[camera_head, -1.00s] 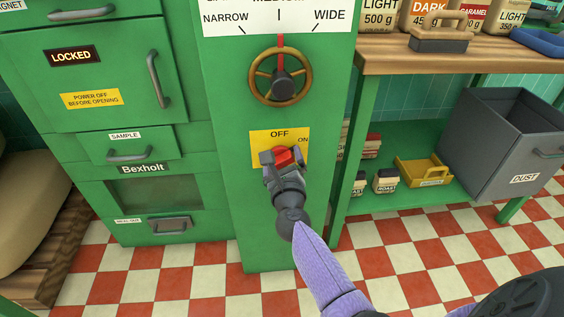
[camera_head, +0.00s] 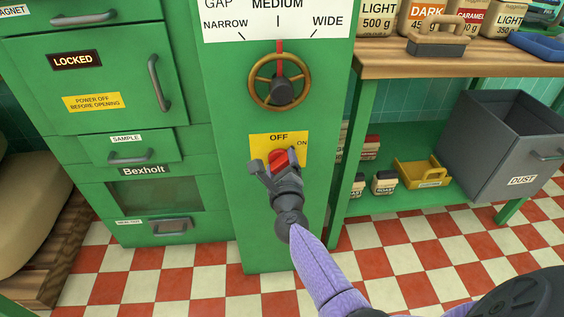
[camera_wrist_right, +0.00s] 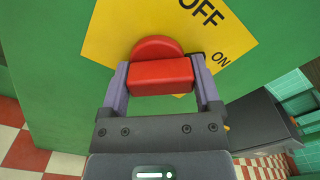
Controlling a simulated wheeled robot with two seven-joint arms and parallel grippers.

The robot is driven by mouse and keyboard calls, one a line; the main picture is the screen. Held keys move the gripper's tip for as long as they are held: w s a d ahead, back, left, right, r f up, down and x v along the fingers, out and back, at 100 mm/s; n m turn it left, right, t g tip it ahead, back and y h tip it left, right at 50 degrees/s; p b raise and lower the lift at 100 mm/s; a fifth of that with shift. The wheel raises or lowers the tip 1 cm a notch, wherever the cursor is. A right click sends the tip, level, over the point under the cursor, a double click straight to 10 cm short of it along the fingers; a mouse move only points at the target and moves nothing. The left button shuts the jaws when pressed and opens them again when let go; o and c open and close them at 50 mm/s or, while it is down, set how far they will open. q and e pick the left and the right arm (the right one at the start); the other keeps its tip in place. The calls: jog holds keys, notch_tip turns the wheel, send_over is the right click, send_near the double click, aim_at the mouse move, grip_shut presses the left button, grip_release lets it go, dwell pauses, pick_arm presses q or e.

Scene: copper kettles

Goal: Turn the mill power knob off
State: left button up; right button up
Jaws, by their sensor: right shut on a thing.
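The red power knob (camera_head: 280,160) sits on a yellow plate (camera_head: 262,142) marked OFF at the top and ON at the right, on the green mill's front. My right gripper (camera_head: 276,163) is shut on the knob, one finger on each side. In the right wrist view the knob (camera_wrist_right: 160,72) lies between the two grey fingers, and the yellow plate (camera_wrist_right: 130,25) looks tilted relative to the gripper. The knob's pointing direction is hard to tell. My left gripper is not in view.
A brass gap wheel (camera_head: 280,82) is above the knob. A locked green cabinet door (camera_head: 95,75) and a sample drawer (camera_head: 130,146) stand left. A wooden-topped bench (camera_head: 400,62) and grey dust bin (camera_head: 490,150) stand right. Checkered floor lies below.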

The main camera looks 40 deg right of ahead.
jog(key=n+p, duration=0.1)
jog(key=n, duration=0.4)
jog(key=shift+r+p, duration=0.15)
jog(key=shift+p, duration=0.25)
jog(key=shift+n+p, duration=0.3)
jog(key=shift+n, duration=0.9)
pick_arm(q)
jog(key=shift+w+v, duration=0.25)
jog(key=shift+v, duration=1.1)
pick_arm(e)
jog(key=shift+n, duration=0.8)
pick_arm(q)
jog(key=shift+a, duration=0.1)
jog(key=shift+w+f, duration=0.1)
